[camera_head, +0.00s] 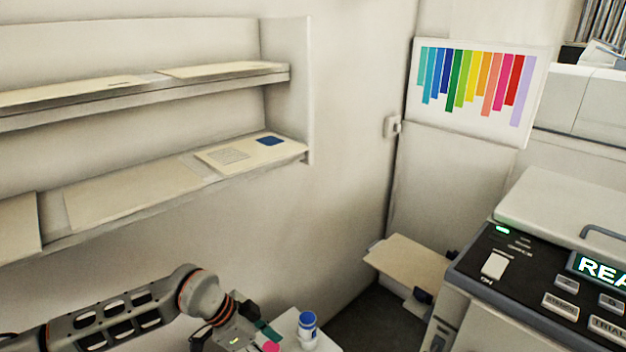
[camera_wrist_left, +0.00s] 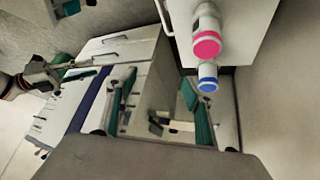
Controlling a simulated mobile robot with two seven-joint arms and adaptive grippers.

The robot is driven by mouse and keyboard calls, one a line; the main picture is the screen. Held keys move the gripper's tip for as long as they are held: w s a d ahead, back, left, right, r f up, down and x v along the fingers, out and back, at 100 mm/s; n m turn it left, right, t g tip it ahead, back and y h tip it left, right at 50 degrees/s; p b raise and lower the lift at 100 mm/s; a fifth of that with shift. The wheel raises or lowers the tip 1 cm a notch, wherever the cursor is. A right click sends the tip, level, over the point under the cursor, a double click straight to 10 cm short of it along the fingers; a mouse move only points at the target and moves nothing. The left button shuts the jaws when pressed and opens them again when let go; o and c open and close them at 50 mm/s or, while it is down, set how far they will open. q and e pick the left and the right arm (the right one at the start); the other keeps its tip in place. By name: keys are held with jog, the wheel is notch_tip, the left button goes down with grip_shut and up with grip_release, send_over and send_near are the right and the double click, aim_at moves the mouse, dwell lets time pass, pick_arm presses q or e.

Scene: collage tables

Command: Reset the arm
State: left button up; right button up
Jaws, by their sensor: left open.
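My left arm comes in from the left along the bottom of the head view. Its gripper (camera_head: 250,338) is at the bottom edge, partly cut off, beside the small bottles. In the left wrist view the left gripper (camera_wrist_left: 160,108) is open, its two green-padded fingers apart and no object visibly held. At the left of that view another arm with a green-padded gripper (camera_wrist_left: 70,70), apparently my right one, shows small; its opening is unclear. The head view does not show it.
A blue-capped bottle (camera_head: 307,325) and a pink-capped one (camera_head: 271,347) stand near the left gripper. Shelves with flat sheets (camera_head: 230,154) line the left wall. A machine with a lit panel (camera_head: 545,290) stands at the right, its tray (camera_head: 408,262) jutting out. A colour-stripe poster (camera_head: 475,90) hangs behind.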

pick_arm(q)
jog(key=s+d+r+m+g+h, duration=0.1)
jog(key=s+d+r+m+h, duration=0.15)
jog(key=s+d+h, duration=0.55)
jog(key=d+r+n+t+h+p, duration=0.1)
jog(key=d+r+n+t+h, duration=0.15)
jog(key=d+r+t, duration=0.6)
jog(key=w+a+f+n+t+y+p, duration=0.1)
jog(key=a+f+n+t+y, duration=0.3)
jog(key=a, duration=0.4)
jog(key=w+a+f+n+t+y, duration=0.1)
jog(key=a+f+n+t+y, duration=0.3)
jog(key=a, duration=0.5)
jog(key=s+a+f+n+g+y, duration=0.1)
jog(key=s+a+f+g+y, duration=0.2)
jog(key=s+a+f, duration=0.2)
jog(key=s+a+f+n+g+y, duration=0.1)
jog(key=s+a+f+g+y, duration=0.2)
jog(key=s+a+f, duration=0.2)
jog(key=s+f, duration=0.3)
jog(key=f, duration=0.1)
jog(key=shift+s+f+p, duration=0.2)
jog(key=shift+f+p, duration=0.05)
jog(key=shift+p, duration=0.05)
pick_arm(e)
jog(key=shift+s+a+r, duration=0.35)
jog(key=shift+s+r, duration=0.2)
jog(key=shift+r, duration=0.05)
